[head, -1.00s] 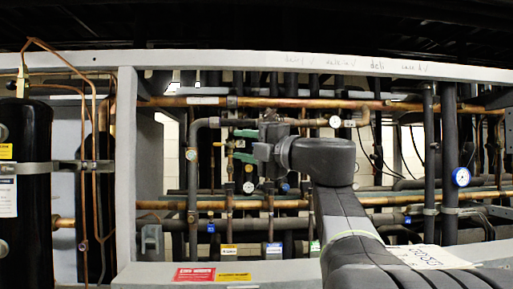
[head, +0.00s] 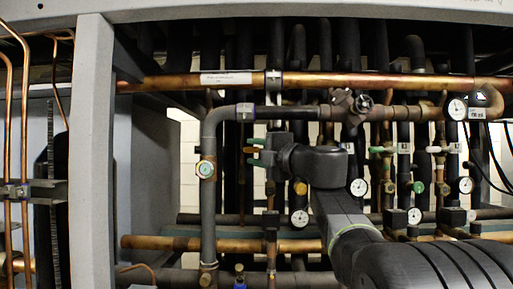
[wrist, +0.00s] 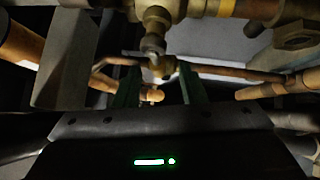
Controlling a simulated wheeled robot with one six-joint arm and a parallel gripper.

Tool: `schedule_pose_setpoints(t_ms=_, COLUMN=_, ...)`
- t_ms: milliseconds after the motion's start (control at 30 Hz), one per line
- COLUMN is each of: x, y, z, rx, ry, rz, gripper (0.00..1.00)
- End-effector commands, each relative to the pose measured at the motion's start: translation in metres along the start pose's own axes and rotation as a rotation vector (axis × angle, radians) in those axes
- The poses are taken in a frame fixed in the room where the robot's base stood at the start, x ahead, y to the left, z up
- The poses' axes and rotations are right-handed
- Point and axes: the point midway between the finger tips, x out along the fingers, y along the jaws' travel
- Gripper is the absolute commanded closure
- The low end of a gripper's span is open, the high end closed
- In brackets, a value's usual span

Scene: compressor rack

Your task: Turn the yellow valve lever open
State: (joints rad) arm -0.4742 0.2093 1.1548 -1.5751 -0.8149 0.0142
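My gripper (head: 257,150) is in front of the pipe rack in the head view, its two green fingers apart and pointing left. In the wrist view the fingers (wrist: 158,90) stand open on either side of a brass valve fitting (wrist: 160,68). I cannot tell its depth relative to the fingertips; no contact shows. A brass-yellow round cap (head: 300,187) shows just below my gripper in the head view. I cannot clearly make out a yellow lever in either view; my gripper and arm hide part of the pipework.
A copper pipe (head: 180,82) crosses above, and a grey insulated pipe (head: 208,215) with a gauge (head: 205,169) drops left of my gripper. A grey frame post (head: 91,150) stands farther left. More gauges, including one white gauge (head: 358,187), and valves crowd the right.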

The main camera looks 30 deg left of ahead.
Motion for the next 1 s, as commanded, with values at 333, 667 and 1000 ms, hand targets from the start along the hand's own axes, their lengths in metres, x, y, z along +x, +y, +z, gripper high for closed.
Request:
schedule_pose_setpoints(t_ms=333, x=0.025, y=0.0, z=0.0, rx=0.001, ry=-0.001, rz=0.0, gripper=0.63)
schedule_pose_setpoints(t_ms=667, x=0.025, y=0.0, z=0.0, rx=0.0, ry=-0.001, rz=0.0, gripper=0.89)
schedule_pose_setpoints(t_ms=1000, x=0.023, y=0.001, z=0.001, rx=-0.004, ry=0.0, rz=-0.004, gripper=1.0)
